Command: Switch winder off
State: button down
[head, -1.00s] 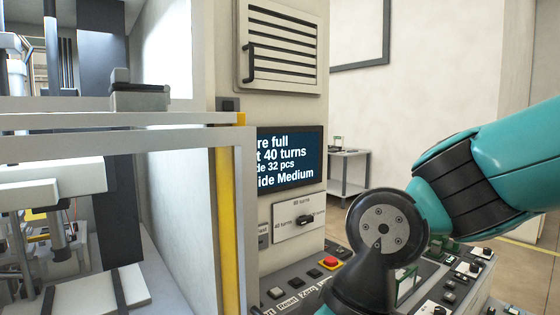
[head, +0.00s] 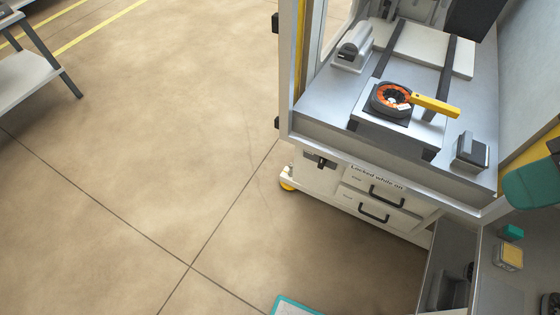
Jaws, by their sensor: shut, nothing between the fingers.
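The winder (head: 312,118) stands in the upper right of the head view, seen from above as a grey bench inside a pale frame. On its bed lies a dark ring with orange inside (head: 391,97) and a yellow handle pointing right. On the cabinet front below is a small panel with a black switch or handle (head: 320,160); its setting is too small to tell. Beside it a label reads "Locked while on" or "off", blurred. My gripper is not in view; a teal part at the right edge looks like my arm.
Two drawers with black handles (head: 374,214) are shut below the bench. A control box with a yellow button (head: 510,256) sits at the lower right. A teal-edged pale panel (head: 296,306) shows at the bottom. A small table (head: 28,75) stands at far left. The floor between is clear.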

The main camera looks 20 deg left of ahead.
aim_at(322, 160)
jog(key=u, duration=0.65)
jog(key=k, duration=1.3)
jog(key=u, duration=0.7)
jog(key=i, duration=1.15)
jog(key=z, duration=0.4)
